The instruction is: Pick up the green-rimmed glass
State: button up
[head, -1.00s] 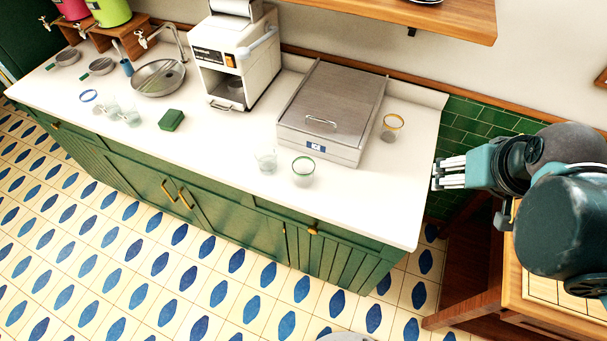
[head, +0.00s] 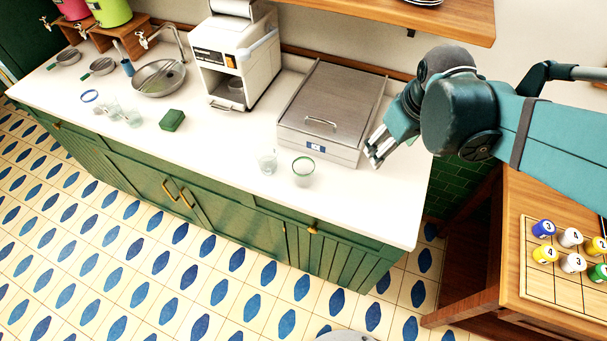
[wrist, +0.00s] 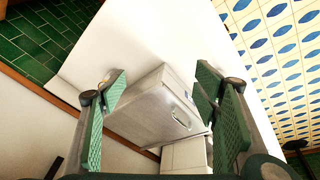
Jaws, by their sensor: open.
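In the wrist view my gripper's two green-padded fingers (wrist: 160,110) are spread wide. I cannot make out the green-rimmed glass in the wrist view.
The steel box (head: 334,97) with a front handle stands behind the glasses; it also shows in the wrist view (wrist: 150,110). A green sponge (head: 171,121) and a white machine (head: 233,60) are farther left. A wooden shelf (head: 440,18) overhangs at the back.

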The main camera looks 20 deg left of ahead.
jog(key=a+f+n+g, duration=0.2)
jog(key=a+f+n, duration=0.4)
jog(key=a, duration=0.7)
jog(key=n+g+h+p, duration=0.1)
jog(key=n, duration=0.1)
send_near(304, 172)
jog(key=s, duration=0.1)
jog(key=s+r, duration=0.1)
jog(key=s, duration=0.1)
jog(key=shift+d+r, duration=0.25)
jog(key=shift+r, duration=0.1)
jog(key=shift+f, duration=0.1)
jog(key=shift+f, duration=1.2)
jog(key=shift+w, duration=0.1)
jog(key=shift+w+d+f+p, duration=0.1)
jog(key=shift+f+p, duration=0.2)
jog(key=shift+f, duration=2.3)
jog(key=shift+c, duration=0.2)
